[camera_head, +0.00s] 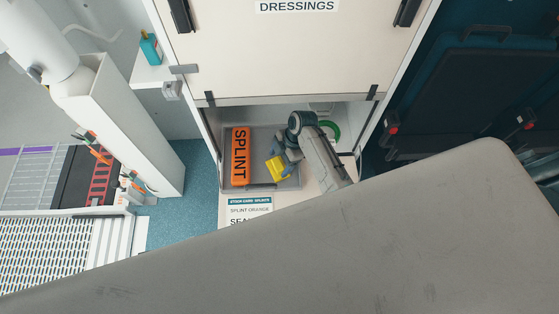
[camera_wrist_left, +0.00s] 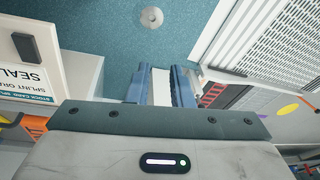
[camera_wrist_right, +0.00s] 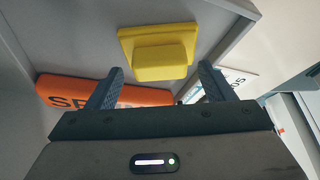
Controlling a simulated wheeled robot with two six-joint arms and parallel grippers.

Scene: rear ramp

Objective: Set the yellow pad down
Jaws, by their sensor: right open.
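The yellow pad (camera_head: 276,167) sits in the grey tray (camera_head: 262,132) inside the open lower compartment, right of the orange splint (camera_head: 239,157). In the right wrist view the pad (camera_wrist_right: 158,50) is a yellow block on a wider base, just beyond the fingertips. My right gripper (camera_wrist_right: 160,78) is open, a finger to each side below the pad, with visible space around it. In the head view my right gripper (camera_head: 285,156) is at the pad's upper right. My left gripper (camera_wrist_left: 160,72) shows in its wrist view over blue floor; a white strip lies between its fingers, held or behind, I cannot tell.
The compartment's side walls and the raised panel marked DRESSINGS (camera_head: 297,60) bound the opening. A green ring (camera_head: 331,130) lies behind my right arm. A label card (camera_head: 249,209) is on the front below the tray. A teal bottle (camera_head: 151,48) stands on the left ledge.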

